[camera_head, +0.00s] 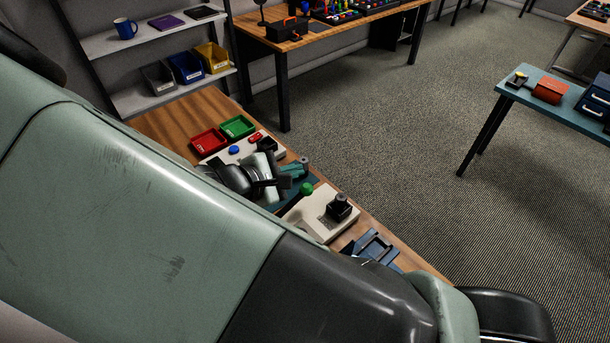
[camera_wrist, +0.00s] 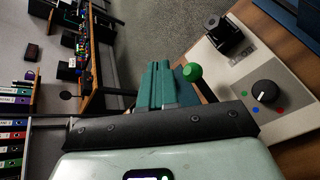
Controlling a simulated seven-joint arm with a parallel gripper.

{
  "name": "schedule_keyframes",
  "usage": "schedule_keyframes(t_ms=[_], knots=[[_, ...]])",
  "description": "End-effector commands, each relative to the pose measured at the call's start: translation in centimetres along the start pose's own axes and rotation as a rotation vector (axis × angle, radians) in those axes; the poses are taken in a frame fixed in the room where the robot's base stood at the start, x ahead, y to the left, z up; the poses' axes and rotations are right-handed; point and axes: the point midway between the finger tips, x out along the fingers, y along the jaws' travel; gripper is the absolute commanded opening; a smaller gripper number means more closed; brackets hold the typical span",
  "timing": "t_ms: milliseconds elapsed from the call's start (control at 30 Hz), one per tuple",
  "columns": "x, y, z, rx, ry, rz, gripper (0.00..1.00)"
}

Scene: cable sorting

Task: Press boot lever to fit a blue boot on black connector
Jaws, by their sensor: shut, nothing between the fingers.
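My gripper (camera_wrist: 160,68) has teal fingers set side by side and shut, with nothing between them; it also shows in the head view (camera_head: 302,166). A green ball knob (camera_wrist: 193,72), likely the boot lever's, is just right of the fingertips in the wrist view; I cannot tell whether they touch. The same knob shows in the head view (camera_head: 306,188). The lever's shaft is hidden. A beige station (camera_wrist: 295,118) carries a black fitting (camera_wrist: 228,36), perhaps the connector holder, and a dark dial (camera_wrist: 265,91) with green, red and blue dots. No blue boot can be made out.
Red (camera_head: 208,141) and green (camera_head: 238,126) bins stand at the bench's far end, beside a pale panel with a blue button (camera_head: 234,150). A dark blue stand (camera_head: 371,246) is at the near end. My arm covers much of the bench in the head view.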

Motion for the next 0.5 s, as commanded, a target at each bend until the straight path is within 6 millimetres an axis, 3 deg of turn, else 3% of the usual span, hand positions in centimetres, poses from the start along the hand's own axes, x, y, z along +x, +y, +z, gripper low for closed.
schedule_keyframes(t_ms=[233, 500], knots=[[2.2, -1.6, -1.5, -0.002, -0.002, 0.001, 0.00], [3.0, -2.2, -2.1, 0.000, 0.000, -0.001, 0.00]])
